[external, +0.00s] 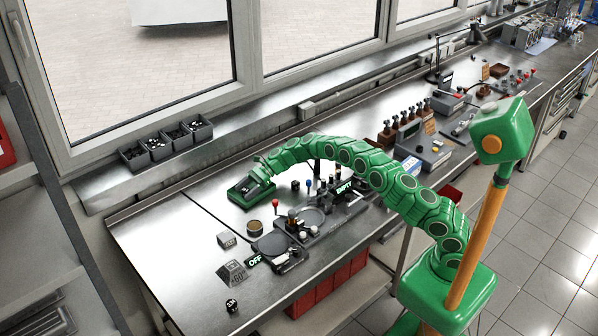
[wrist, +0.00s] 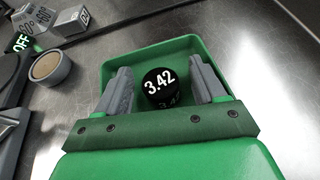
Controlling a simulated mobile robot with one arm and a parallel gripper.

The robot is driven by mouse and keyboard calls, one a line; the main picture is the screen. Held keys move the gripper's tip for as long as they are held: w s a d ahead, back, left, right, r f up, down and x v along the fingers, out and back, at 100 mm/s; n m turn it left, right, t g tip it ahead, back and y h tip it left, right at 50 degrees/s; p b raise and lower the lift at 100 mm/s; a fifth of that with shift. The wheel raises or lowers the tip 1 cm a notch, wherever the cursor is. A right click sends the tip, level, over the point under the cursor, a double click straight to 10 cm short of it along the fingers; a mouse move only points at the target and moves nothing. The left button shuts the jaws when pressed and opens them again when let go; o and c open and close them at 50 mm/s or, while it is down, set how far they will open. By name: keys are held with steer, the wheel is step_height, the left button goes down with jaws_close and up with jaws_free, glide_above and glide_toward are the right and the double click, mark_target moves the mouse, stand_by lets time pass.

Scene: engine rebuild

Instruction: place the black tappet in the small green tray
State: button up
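The black tappet (wrist: 160,88), marked 3.42 in white, is inside the small green tray (wrist: 150,44) in the wrist view. My gripper (wrist: 160,66) reaches into the tray with one grey finger on each side of the tappet. The fingers are apart, and a narrow gap shows between each finger and the tappet. I cannot tell for certain that the tappet rests on the tray floor. In the external view the green tray (external: 238,198) is on the bench near the window side, with my gripper (external: 262,178) over it; the tappet is hidden there.
A round brown-topped pot (wrist: 50,67) and grey blocks (wrist: 66,20) stand left of the tray. A black piece (external: 231,306) lies near the bench's front edge. Measuring fixtures (external: 310,218) stand right of the tray. Dark bins (external: 166,141) line the sill.

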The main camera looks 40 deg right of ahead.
mark_target(244, 190)
steer(key=shift+r, duration=0.1)
steer(key=shift+d+r, duration=0.25)
steer(key=shift+d, duration=0.25)
steer(key=shift+v, duration=1.1)
step_height(244, 190, up, 6)
steer(key=shift+f, duration=0.25)
steer(key=shift+a+r, duration=0.1)
steer(key=shift+r, duration=0.55)
steer(key=shift+r, duration=0.1)
